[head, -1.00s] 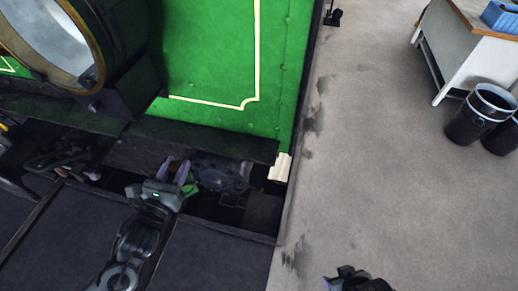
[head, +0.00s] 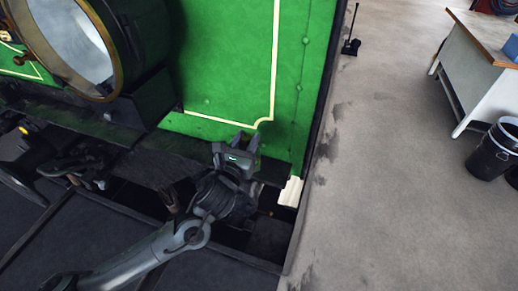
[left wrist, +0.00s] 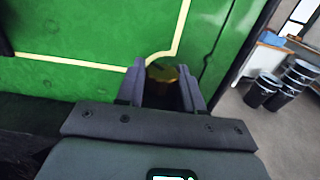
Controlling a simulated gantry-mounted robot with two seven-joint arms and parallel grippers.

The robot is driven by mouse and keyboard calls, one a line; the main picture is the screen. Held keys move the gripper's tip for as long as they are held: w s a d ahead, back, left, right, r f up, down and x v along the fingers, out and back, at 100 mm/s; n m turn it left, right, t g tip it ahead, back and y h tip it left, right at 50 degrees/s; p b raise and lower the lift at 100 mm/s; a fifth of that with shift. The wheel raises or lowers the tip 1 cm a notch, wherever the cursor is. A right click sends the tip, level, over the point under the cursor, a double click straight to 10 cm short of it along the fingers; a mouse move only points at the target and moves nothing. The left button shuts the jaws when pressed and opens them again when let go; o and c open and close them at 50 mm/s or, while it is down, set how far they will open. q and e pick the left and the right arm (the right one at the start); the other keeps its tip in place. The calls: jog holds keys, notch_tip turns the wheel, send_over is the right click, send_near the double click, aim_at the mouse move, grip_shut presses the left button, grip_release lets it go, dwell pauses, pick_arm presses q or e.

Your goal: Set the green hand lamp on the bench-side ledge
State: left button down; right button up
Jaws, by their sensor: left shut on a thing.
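The hand lamp (left wrist: 163,73) shows in the left wrist view as a dark body with a brass-coloured top between my fingers. My left gripper (head: 245,138) is shut on it and holds it in front of the lower right part of the green panel. In the head view the gripper hides most of the lamp. A dark ledge (head: 165,158) runs along the foot of the green panel. My gripper is over its right part, and I cannot tell whether the lamp touches it. My right gripper is not in view.
The green panel (head: 230,60) stands close behind the gripper. A large round brass-rimmed opening (head: 65,40) is at upper left. A pale block (head: 290,192) sits at the panel's right corner. A white bench (head: 485,75) and dark bins (head: 492,150) stand across the open floor.

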pick_arm(q)
jog(key=w+d+f, duration=0.1)
jog(key=w, duration=0.1)
jog(key=w+d+f+b, duration=0.1)
jog(key=w+f, duration=0.1)
jog(key=w, duration=0.1)
jog(key=w+f, duration=0.1)
jog(key=w, duration=0.2)
jog(key=shift+d+f, duration=0.4)
jog(key=shift+s+f+b, duration=0.1)
jog(key=shift+f+b, duration=0.5)
jog(key=shift+f, duration=1.35)
jog(key=c, duration=1.2)
grip_release()
jog(key=shift+f, duration=0.3)
jog(key=o, duration=0.5)
